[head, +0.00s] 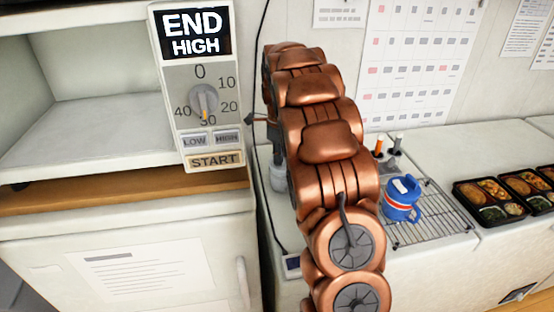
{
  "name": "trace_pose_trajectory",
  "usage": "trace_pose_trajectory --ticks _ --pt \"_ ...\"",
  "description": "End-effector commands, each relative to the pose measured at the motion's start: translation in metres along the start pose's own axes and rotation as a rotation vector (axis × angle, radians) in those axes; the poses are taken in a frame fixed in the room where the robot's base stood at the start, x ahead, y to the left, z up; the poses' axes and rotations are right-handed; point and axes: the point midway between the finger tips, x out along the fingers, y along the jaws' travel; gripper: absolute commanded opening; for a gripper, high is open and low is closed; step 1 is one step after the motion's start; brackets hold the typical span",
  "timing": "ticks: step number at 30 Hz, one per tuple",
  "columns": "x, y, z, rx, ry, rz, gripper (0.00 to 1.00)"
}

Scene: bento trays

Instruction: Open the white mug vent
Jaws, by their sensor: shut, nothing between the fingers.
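A mug (401,204) with a blue, white and red body and a blue lid stands upright on a wire rack, right of my copper arm. A small white vent tab (403,185) lies on top of its lid; whether it is raised is too small to tell. The mug's handle is at its lower right. My gripper (251,121) is mostly hidden behind my arm. Only a dark part sticks out to the left, near the microwave panel's right edge. It is shut and empty, well left of the mug and apart from it.
The wire rack (432,232) sits on the white counter. Several food trays (490,203) lie to its right. Orange- and grey-topped items (393,146) stand behind the mug. An open microwave with a control panel (201,125) is at left. A black cable hangs beside my arm.

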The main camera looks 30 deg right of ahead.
Motion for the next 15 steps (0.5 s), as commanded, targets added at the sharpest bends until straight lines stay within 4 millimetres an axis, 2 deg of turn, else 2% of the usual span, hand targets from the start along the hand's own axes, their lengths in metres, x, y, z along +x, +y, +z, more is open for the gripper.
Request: trace_pose_trajectory --ticks 15 --pt "-0.023 0.0 0.0 0.0 -0.001 -0.001 0.0"
